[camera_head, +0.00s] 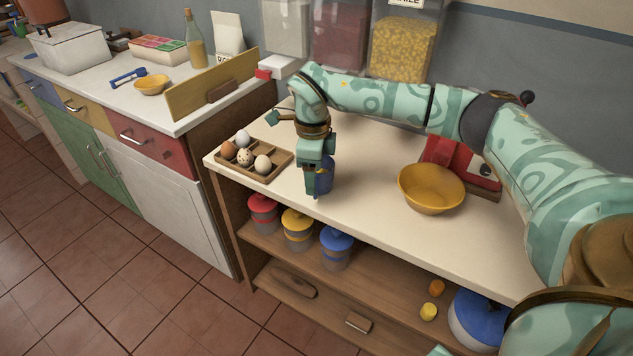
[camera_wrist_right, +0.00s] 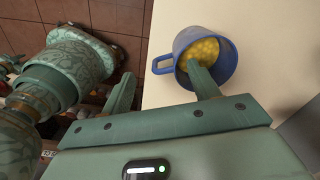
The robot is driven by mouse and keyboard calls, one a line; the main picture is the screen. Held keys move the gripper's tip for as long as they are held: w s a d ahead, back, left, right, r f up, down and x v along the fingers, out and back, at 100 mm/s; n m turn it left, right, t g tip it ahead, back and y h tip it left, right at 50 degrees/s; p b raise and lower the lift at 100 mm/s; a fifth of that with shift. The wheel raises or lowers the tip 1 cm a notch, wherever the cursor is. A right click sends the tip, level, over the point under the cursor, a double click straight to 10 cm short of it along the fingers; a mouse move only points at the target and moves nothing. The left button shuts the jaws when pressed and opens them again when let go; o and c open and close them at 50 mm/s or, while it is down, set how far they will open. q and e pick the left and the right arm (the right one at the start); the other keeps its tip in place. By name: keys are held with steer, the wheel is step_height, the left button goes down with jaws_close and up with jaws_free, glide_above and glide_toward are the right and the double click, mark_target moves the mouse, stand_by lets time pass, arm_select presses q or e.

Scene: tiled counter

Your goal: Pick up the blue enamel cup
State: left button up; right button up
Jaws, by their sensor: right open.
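The blue enamel cup (camera_head: 325,178) stands on the cream counter, mostly hidden behind my right gripper (camera_head: 314,180) in the head view. In the right wrist view the cup (camera_wrist_right: 229,62) is seen from above, with yellow, grain-like contents and its handle toward the left. My right gripper (camera_wrist_right: 160,82) is open, fingers pointing down. One finger overlaps the cup's mouth and near wall; the other is left of the cup, past the counter edge in that picture. The handle lies between them. I cannot tell whether either finger touches the cup. My left gripper is not in view.
A wooden egg tray (camera_head: 271,173) is left of the cup. A yellow bowl (camera_head: 431,190) and a red object (camera_head: 447,154) are to the right. Clear bins, one with yellow grain (camera_head: 402,48), stand behind. The counter between cup and bowl is clear.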

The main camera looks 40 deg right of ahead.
steer(key=f+b, duration=0.1)
steer(key=f, duration=0.2)
steer(key=f+b, duration=0.1)
steer(key=f, duration=0.1)
steer(key=shift+w+d+f+b, duration=0.15)
steer(key=shift+d+f+b, duration=0.15)
steer(key=shift+d+b, duration=0.1)
steer(key=shift+r, duration=0.2)
steer(key=shift+c, duration=0.7)
jaws_close()
